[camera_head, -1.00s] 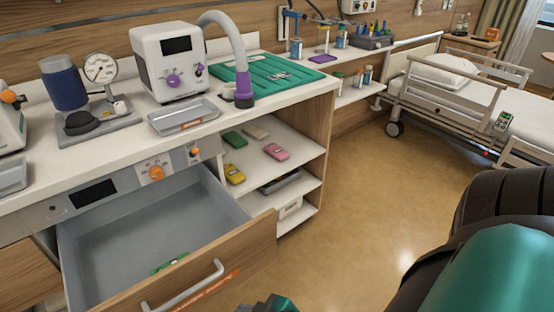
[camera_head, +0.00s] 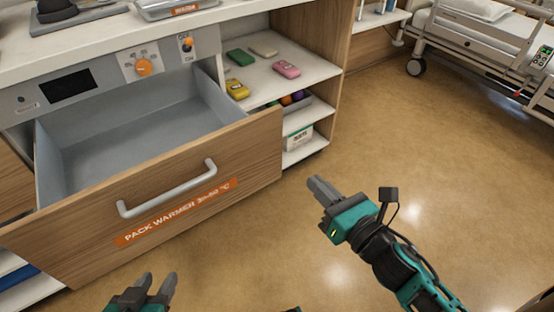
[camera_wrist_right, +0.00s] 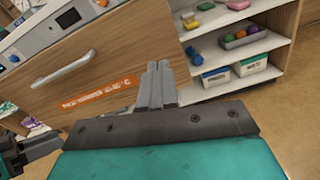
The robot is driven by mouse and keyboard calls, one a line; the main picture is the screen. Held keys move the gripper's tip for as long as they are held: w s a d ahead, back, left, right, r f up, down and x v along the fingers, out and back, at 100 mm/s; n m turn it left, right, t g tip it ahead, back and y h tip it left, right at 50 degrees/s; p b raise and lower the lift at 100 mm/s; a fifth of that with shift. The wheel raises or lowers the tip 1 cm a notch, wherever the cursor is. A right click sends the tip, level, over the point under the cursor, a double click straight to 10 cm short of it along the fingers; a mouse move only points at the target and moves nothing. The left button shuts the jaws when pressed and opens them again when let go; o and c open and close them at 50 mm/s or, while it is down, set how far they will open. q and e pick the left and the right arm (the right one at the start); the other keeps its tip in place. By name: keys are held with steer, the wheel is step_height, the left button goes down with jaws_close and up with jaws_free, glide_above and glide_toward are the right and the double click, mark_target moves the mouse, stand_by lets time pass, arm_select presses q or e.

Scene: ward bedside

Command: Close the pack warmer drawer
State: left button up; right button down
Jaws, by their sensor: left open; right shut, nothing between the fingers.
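The pack warmer drawer (camera_head: 75,240) stands pulled out, with a wood front, an orange label (camera_head: 180,212) and a grey inside that looks empty where visible. Its pale bar handle (camera_head: 168,190) runs across the front. My left gripper (camera_head: 158,283) is open and empty at the bottom of the head view, in front of the drawer and below the handle. My right gripper (camera_head: 315,185) is shut and empty, to the right of the drawer front and apart from it. In the right wrist view the shut fingers (camera_wrist_right: 158,75) point toward the cabinet, with the handle (camera_wrist_right: 63,70) to the left.
A control panel (camera_head: 110,80) with an orange knob sits above the drawer. Open shelves (camera_head: 265,85) to the right hold several coloured packs and a white-green box (camera_head: 298,137). A bed (camera_head: 480,55) stands at the back right. The floor (camera_head: 440,170) is clear around my right arm.

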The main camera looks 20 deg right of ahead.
steer(key=n, duration=0.3)
steer(key=b, duration=0.2)
glide_toward(269, 139)
steer(key=shift+y, duration=0.3)
steer(key=x, duration=0.7)
steer(key=shift+d, duration=0.15)
